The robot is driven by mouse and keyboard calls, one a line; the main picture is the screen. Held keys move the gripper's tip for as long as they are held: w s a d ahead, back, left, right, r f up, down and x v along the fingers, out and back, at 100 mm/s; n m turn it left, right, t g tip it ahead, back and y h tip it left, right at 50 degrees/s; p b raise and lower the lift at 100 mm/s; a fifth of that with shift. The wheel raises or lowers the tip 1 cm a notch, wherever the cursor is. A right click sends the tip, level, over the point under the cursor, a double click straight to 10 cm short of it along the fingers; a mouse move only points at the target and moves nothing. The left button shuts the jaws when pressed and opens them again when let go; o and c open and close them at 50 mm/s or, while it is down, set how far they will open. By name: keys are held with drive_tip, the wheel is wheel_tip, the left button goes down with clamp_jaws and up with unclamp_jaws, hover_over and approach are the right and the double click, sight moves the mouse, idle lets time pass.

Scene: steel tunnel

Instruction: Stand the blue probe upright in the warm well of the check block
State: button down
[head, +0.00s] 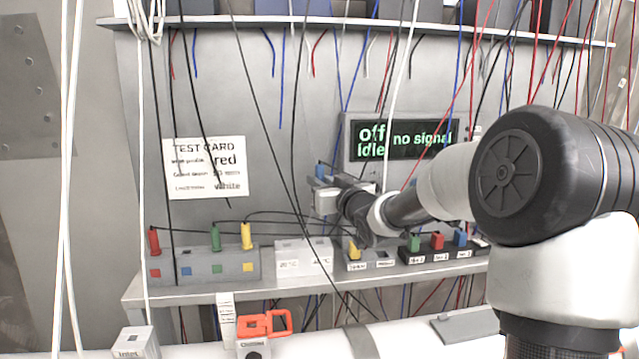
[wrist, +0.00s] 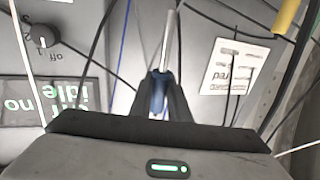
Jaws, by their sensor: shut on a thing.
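My gripper (head: 330,198) is shut on the blue probe (wrist: 158,92) in front of the back wall, above the shelf. In the head view only a bit of the probe's blue handle (head: 320,171) shows. In the wrist view its silver shaft runs away from the fingers (wrist: 160,100) toward the picture's top. A pale grey block with two labels (head: 303,257), which looks like the check block, stands on the shelf below my gripper. Nothing stands up from it. I cannot read which label is warm, and its wells are not clear.
Left of it, a grey rack (head: 203,266) holds red, green and yellow probes; its blue-marked place is empty. Right of it are a block with a yellow plug (head: 354,250) and a dark block with coloured plugs (head: 437,255). A display (head: 400,140) reads "off", "idle", "no signal". Cables hang everywhere.

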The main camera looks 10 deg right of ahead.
drive_tip(key=shift+f+b, duration=2.3)
drive_tip(key=shift+f, duration=0.55)
drive_tip(key=shift+f+b, duration=4)
drive_tip(key=shift+f, duration=0.3)
drive_tip(key=c, duration=1.6)
unclamp_jaws()
drive_tip(key=v, duration=1.7)
drive_tip(key=shift+s, duration=0.15)
